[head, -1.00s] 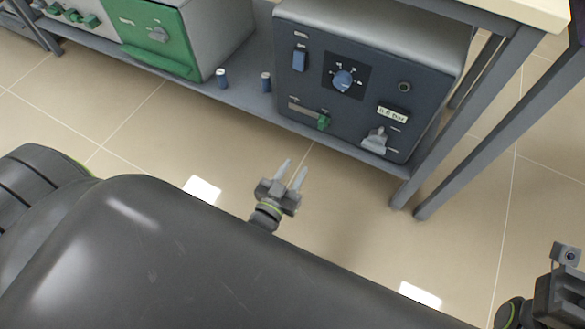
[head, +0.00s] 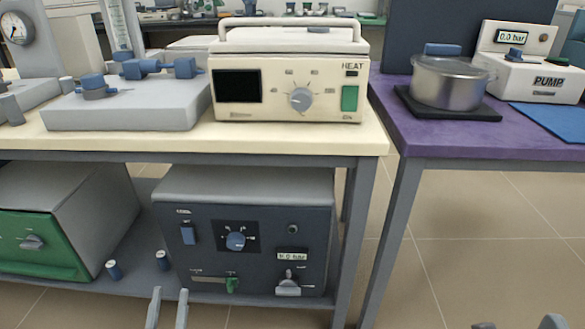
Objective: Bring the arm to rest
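My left gripper (head: 167,309) shows at the bottom edge of the head view, left of the middle. Its two pale fingers point up and stand apart, with nothing between them. It is in front of the lower shelf, below the dark blue unit (head: 262,262) with a dial, and apart from it in the picture. Grey parts at the bottom right edge (head: 520,324) look like my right gripper, mostly cut off by the frame, so its state cannot be seen.
A cream HEAT unit (head: 238,111) stands on the cream bench (head: 300,142). A green-fronted box (head: 40,250) and two small blue cylinders are on the lower shelf (head: 140,284). A purple table (head: 440,140) at right bears a pot (head: 447,83) and a pump (head: 530,80). Floor is clear at right.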

